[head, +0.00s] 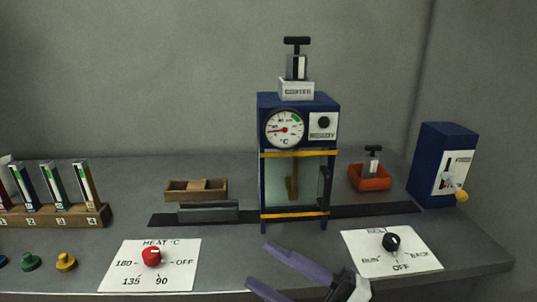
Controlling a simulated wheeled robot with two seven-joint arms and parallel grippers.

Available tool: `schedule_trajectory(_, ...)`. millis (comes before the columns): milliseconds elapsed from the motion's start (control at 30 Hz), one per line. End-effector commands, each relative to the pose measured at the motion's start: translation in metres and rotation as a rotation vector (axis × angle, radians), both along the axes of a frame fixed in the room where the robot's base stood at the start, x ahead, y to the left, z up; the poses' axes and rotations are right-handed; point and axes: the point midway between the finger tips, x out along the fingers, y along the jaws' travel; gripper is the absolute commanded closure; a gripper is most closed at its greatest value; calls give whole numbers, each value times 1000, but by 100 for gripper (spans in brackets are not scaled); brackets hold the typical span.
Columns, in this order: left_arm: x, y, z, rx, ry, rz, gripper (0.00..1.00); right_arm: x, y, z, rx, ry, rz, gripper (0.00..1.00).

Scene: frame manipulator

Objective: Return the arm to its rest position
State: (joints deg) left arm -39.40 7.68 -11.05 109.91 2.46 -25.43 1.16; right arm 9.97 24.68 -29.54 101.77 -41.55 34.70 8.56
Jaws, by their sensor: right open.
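My right gripper (259,264) shows at the bottom centre, with its two purple fingers spread and pointing left. It is open, and I see nothing between the fingers. It appears in front of the bench's front edge, between the heat dial card (120,265) and the belt dial card (365,265). Part of my right arm is cut off by the lower edge of the view. My left gripper is not in view.
A blue cabinet (297,105) with a gauge and glass door stands over a black belt (365,211). A red knob (152,257) and a black knob (391,242) stand on the cards. An orange tray (369,178) and a blue box (435,155) are right.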

Motion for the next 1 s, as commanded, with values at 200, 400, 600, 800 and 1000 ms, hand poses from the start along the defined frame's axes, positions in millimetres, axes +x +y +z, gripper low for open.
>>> schedule_trajectory(200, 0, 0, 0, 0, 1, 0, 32, 17, -81, -122, 284, 639, -458, 50)
schedule_trajectory(400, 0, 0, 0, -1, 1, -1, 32, -44, -134, -250, 368, 1138, -746, 50)
schedule_trajectory(600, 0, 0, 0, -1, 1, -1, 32, -128, -155, -330, 386, 1500, -912, 50)
schedule_trajectory(800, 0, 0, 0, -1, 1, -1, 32, -169, -160, -357, 384, 1648, -968, 50)
schedule_trajectory(1000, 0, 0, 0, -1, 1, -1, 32, -171, -160, -358, 384, 1654, -970, 50)
